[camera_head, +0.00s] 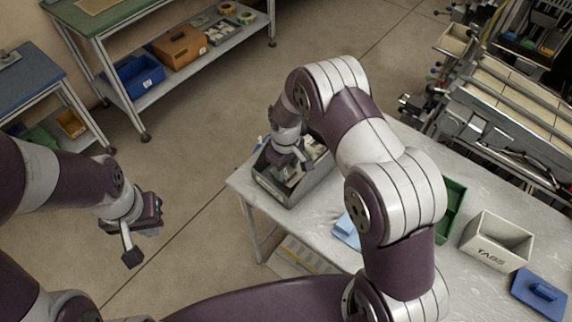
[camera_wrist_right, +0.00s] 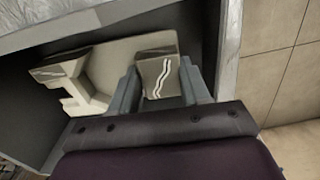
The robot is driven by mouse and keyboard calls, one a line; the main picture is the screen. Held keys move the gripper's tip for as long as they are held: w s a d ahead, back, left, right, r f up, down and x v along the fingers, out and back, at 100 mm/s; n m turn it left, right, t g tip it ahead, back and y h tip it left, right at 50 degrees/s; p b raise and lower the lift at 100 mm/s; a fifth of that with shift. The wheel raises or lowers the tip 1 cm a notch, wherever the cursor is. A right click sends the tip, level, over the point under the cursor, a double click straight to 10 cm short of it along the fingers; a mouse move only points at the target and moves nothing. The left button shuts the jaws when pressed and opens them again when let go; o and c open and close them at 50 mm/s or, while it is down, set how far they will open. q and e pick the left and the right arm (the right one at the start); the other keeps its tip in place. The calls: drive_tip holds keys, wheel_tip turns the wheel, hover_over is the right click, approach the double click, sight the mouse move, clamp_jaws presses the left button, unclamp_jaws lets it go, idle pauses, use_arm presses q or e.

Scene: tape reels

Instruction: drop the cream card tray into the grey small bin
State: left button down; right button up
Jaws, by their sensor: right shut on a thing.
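The grey small bin (camera_head: 290,190) stands at the left corner of the light table, and its walls also frame the right wrist view (camera_wrist_right: 232,40). My right gripper (camera_head: 288,165) reaches down into the bin's opening. In the right wrist view, its two fingers (camera_wrist_right: 160,88) are shut on a part with a white wavy mark, which looks joined to the cream card tray (camera_wrist_right: 105,68). The tray is inside the bin's outline; whether it touches the floor is unclear. My left gripper (camera_head: 140,232) hangs over the open floor, away from the table; its finger gap is not clear.
A light blue item (camera_head: 346,232) lies partly behind my arm. Shelves with a blue bin (camera_head: 138,76) stand at the back left.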

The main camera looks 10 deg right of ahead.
drive_tip(key=shift+s, duration=0.1)
drive_tip(key=shift+f, duration=0.1)
drive_tip(key=shift+f+b, duration=0.5)
drive_tip(key=shift+f, duration=0.1)
drive_tip(key=o, duration=1.2)
drive_tip(key=shift+r, duration=0.15)
drive_tip(key=shift+r+p, duration=0.55)
wheel_tip(320, 180, up, 12)
drive_tip(key=b, duration=0.2)
drive_tip(key=s+d+r+m, duration=0.1)
drive_tip(key=s+m, duration=0.1)
drive_tip(key=s, duration=0.4)
drive_tip(key=s+d+r+m+t, duration=0.1)
drive_tip(key=s+d+m, duration=0.1)
drive_tip(key=s, duration=0.4)
drive_tip(key=s+d+r+m, duration=0.1)
drive_tip(key=s+d+m, duration=0.1)
drive_tip(key=s, duration=0.4)
drive_tip(key=shift+s+d, duration=0.1)
drive_tip(key=shift+d, duration=0.15)
